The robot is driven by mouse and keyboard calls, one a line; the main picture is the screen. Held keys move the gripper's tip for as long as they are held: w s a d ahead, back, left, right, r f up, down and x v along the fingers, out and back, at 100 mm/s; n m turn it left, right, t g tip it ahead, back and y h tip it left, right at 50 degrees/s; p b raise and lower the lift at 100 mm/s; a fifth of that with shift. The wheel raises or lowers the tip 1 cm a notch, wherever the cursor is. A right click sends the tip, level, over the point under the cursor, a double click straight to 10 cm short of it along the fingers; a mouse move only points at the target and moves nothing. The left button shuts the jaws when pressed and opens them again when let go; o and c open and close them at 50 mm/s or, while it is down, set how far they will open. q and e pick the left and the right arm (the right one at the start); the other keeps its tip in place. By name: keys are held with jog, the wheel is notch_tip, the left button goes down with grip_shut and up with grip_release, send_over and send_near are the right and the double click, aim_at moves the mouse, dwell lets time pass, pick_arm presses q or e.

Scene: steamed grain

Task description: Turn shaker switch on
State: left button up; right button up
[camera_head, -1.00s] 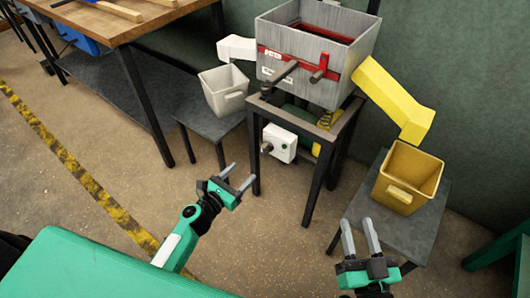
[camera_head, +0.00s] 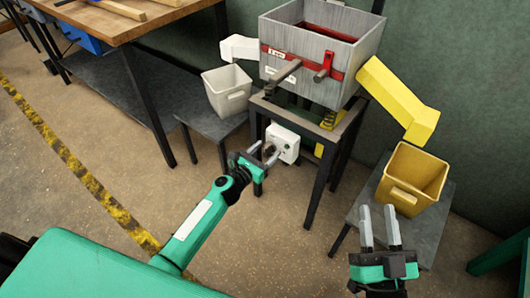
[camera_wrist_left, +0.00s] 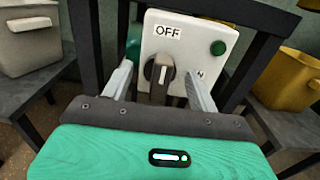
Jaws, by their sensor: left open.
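The shaker's white switch box (camera_head: 287,145) hangs on the stand below the grey shaker hopper (camera_head: 318,52). In the left wrist view the switch box (camera_wrist_left: 186,40) shows an OFF label at upper left, a green button (camera_wrist_left: 218,47) and a dark round knob with a grey handle (camera_wrist_left: 160,76). The handle stands about upright. My left gripper (camera_head: 265,155) is open in front of the box, its fingers on either side of the knob in the wrist view (camera_wrist_left: 158,88). Contact cannot be told. My right gripper (camera_head: 380,228) is open and empty, in front of the yellow bin.
A white bin (camera_head: 228,92) stands on a low table left of the stand, and a yellow bin (camera_head: 409,178) on a low table to the right. A yellow chute (camera_head: 398,100) slopes above it. The stand's dark legs flank the switch box. Open floor lies in front.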

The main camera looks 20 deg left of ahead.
pick_arm(q)
jog(key=shift+c, duration=0.2)
jog(key=c, duration=1)
jog(key=shift+o, duration=0.2)
